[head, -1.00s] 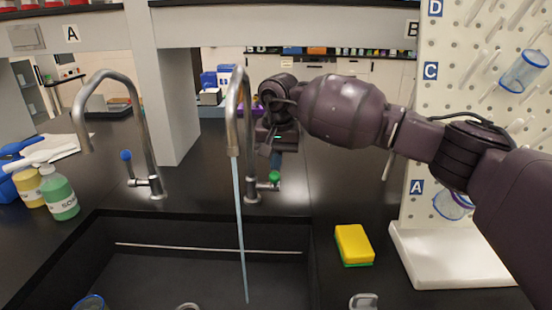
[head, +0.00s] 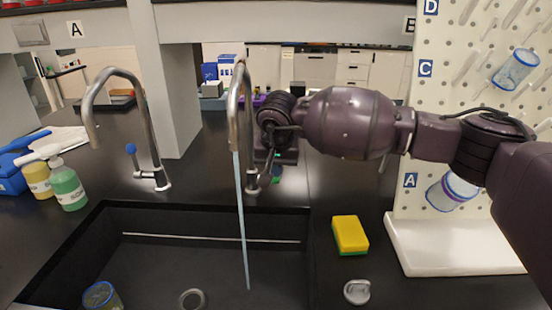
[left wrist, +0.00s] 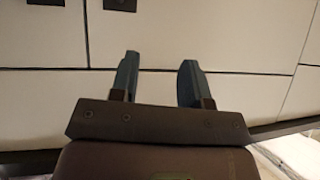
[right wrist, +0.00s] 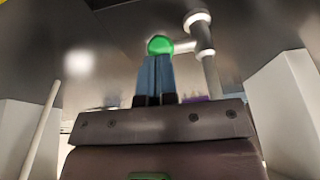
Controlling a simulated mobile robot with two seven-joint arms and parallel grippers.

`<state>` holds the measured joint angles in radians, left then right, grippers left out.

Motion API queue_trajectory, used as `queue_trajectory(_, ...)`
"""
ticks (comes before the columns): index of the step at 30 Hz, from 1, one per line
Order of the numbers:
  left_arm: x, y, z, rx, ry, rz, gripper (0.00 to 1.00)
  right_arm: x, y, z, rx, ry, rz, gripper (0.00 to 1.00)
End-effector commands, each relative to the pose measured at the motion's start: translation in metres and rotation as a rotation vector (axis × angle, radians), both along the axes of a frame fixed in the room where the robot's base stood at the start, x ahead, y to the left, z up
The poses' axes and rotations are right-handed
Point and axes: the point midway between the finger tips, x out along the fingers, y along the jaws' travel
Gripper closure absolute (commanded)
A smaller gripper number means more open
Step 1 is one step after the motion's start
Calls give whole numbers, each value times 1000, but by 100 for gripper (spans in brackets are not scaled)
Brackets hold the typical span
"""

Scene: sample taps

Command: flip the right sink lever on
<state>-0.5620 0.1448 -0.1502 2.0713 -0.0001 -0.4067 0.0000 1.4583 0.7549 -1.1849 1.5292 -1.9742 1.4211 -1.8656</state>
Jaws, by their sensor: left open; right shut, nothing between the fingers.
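The right tap (head: 236,110) is a curved metal spout with a pale blue stream (head: 242,220) falling from it into the sink. Its lever has a green knob, which shows in the right wrist view (right wrist: 159,45) just beyond my fingertips; I cannot tell whether they touch it. My right gripper (right wrist: 155,62) is shut and empty. In the head view it is beside the base of the right tap, where my own wrist mostly hides the lever. My left gripper (left wrist: 159,72) is open and empty, in front of pale cabinet fronts, and is outside the head view.
The left tap (head: 150,125) has a blue knob (head: 131,149) and no stream. The black sink (head: 180,275) holds a clear blue-rimmed cup (head: 100,296). A yellow sponge (head: 350,233) and a white pegboard rack (head: 440,240) stand right. Soap bottles (head: 68,188) stand left.

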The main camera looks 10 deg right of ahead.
Motion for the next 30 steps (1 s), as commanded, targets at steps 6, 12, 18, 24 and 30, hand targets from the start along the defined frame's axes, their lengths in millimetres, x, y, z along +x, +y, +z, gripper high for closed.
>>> queue_trajectory(6,-5,2,-1,5,8,0,57,-10,2,-10,0,1,1,100)
queue_trajectory(12,-6,3,-2,7,12,-1,57,-14,3,-16,0,2,0,100)
queue_trajectory(18,-5,3,-2,7,9,-1,57,-15,3,-17,1,2,-1,100)
queue_trajectory(24,0,2,0,5,0,-3,57,-15,3,-17,1,2,-1,100)
queue_trajectory(30,3,0,2,0,-7,-1,57,-15,3,-15,1,2,0,100)
